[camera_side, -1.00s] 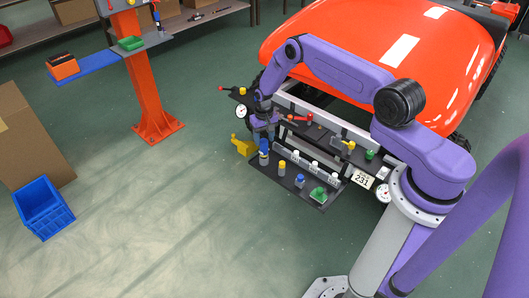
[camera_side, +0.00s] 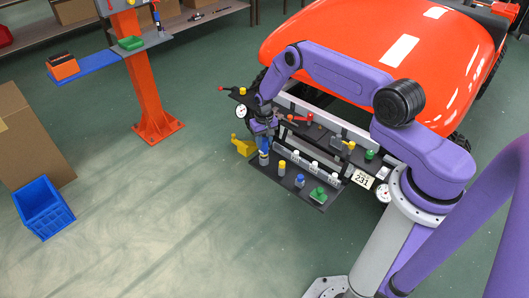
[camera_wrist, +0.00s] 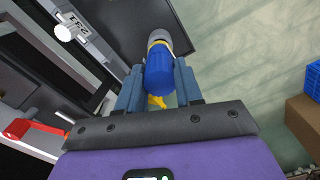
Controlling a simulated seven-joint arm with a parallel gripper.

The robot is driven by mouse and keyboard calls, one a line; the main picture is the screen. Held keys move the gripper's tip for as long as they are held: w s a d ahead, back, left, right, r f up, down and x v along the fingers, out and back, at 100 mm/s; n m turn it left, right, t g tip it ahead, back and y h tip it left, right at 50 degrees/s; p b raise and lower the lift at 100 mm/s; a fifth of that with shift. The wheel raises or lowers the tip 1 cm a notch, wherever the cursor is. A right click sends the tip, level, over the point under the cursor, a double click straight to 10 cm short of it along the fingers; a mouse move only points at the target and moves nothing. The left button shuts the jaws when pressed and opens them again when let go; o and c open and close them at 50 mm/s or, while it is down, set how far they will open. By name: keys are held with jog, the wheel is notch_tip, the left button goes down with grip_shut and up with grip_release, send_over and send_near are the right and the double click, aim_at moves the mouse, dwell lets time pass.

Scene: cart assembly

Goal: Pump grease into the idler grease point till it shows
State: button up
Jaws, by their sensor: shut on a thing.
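My gripper (camera_wrist: 158,92) is shut on a blue cylinder (camera_wrist: 158,72) with a yellow band and a grey far end. In the side view my gripper (camera_side: 264,136) points down at the left end of the dark shelf (camera_side: 262,169), with the blue cylinder (camera_side: 264,154) upright below it. I cannot tell whether its foot touches the shelf. A pale rail (camera_side: 304,163) with several white-topped fittings runs behind the shelf. I cannot tell which fitting is the idler grease point, and no grease is visible.
A yellow-capped bottle (camera_side: 282,168), a small blue one (camera_side: 299,181) and a green item (camera_side: 318,194) stand along the shelf. A yellow piece (camera_side: 243,146) is at its left. The orange vehicle (camera_side: 390,60) is behind. Open floor lies to the left, with a blue crate (camera_side: 44,208).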

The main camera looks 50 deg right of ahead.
jog(key=shift+r, duration=2.9)
jog(key=s+d+r+m, duration=0.2)
jog(key=s+d+r, duration=0.1)
jog(key=d, duration=0.5)
jog(key=s+d+r+m, duration=0.2)
jog(key=s+d+r, duration=0.1)
jog(key=d, duration=0.5)
jog(key=s+d+r+m, duration=0.2)
jog(key=s+d+r, duration=0.2)
jog(key=d, duration=0.4)
jog(key=shift+s+d, duration=0.15)
jog(key=shift+s, duration=0.1)
jog(key=shift+f, duration=3.3)
